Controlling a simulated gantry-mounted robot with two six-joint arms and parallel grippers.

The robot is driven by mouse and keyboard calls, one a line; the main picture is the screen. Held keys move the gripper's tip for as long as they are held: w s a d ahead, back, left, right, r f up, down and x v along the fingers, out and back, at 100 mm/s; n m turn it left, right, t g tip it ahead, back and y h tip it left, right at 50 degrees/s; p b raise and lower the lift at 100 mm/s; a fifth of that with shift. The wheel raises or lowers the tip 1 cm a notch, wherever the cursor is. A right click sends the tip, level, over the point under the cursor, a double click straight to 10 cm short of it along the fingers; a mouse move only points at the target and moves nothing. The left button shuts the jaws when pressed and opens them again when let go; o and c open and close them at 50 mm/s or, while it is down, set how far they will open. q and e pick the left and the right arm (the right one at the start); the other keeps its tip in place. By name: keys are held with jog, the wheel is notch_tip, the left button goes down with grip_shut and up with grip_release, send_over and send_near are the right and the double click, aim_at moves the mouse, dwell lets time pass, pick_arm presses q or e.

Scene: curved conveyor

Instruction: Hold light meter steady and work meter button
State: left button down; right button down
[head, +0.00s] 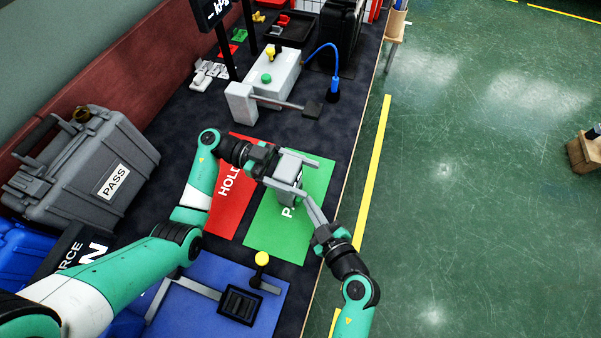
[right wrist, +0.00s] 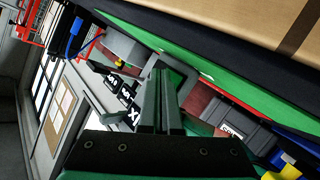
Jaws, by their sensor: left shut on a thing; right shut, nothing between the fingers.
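The light meter looks like a grey boxy thing (head: 297,163) above the green PASS mat in the head view. My left gripper (head: 283,178) is shut on it from the left side. My right gripper (head: 305,197) is shut and empty, its fingertips close to the lower right side of the meter; I cannot tell whether they touch. In the right wrist view my shut fingers (right wrist: 162,80) point toward a grey shape that I cannot clearly identify. The meter's button cannot be made out.
The green PASS mat (head: 315,220) and red HOLD mat (head: 226,222) lie below. A blue mat (head: 205,317) with a black tray (head: 240,305) and yellow knob (head: 262,258) is nearer. A grey PASS case (head: 75,185) stands left; a white box (head: 275,78) stands behind.

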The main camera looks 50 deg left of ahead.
jog(key=shift+w+d, duration=0.4)
jog(key=shift+d, duration=0.5)
jog(key=shift+w+d, duration=0.45)
jog(key=shift+d, duration=0.5)
jog(key=shift+w+d, duration=0.4)
jog(key=shift+d, duration=0.5)
